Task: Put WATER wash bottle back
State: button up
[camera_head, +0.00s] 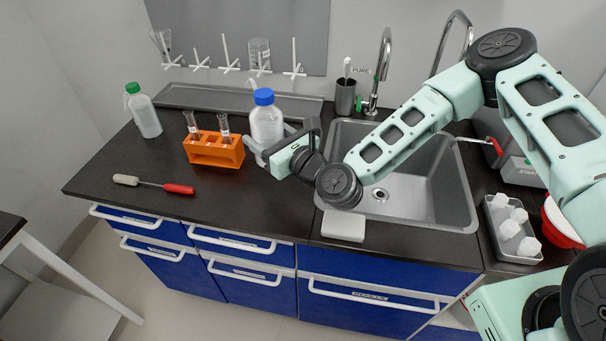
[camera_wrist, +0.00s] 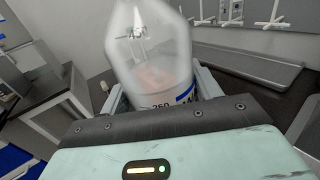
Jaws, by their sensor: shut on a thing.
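A clear bottle with a blue cap (camera_head: 264,97) is at the middle of the counter, left of the sink. My gripper (camera_head: 268,146) is shut on its lower body from the right. In the wrist view the clear bottle (camera_wrist: 150,50) stands between my fingers (camera_wrist: 160,92), with a blue label band and the number 250 near its bottom. I cannot read WATER on it. Its base is hidden, so I cannot tell whether it touches the counter. A second clear bottle with a green cap (camera_head: 145,114) stands upright at the far left.
An orange rack (camera_head: 214,152) with tubes stands just left of the held bottle. A grey tray (camera_head: 190,97) lies along the wall beneath a peg board (camera_head: 240,35). A red-handled brush (camera_head: 178,189) lies front left. The sink (camera_head: 425,195) is right; the front counter is mostly clear.

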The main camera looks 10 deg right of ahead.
notch_tip(320, 180, down, 10)
jog(key=shift+r+p, duration=0.2)
jog(key=shift+p, duration=0.75)
jog(key=shift+f, duration=0.15)
jog(key=o, duration=0.8)
jog(key=shift+s+d, duration=0.15)
jog(key=shift+s, duration=0.1)
jog(key=b+v, duration=0.3)
jog(key=v, duration=0.7)
jog(key=shift+s+d, duration=0.2)
jog(key=shift+s, duration=0.05)
jog(key=shift+s+d, duration=0.25)
jog(key=shift+s, duration=0.1)
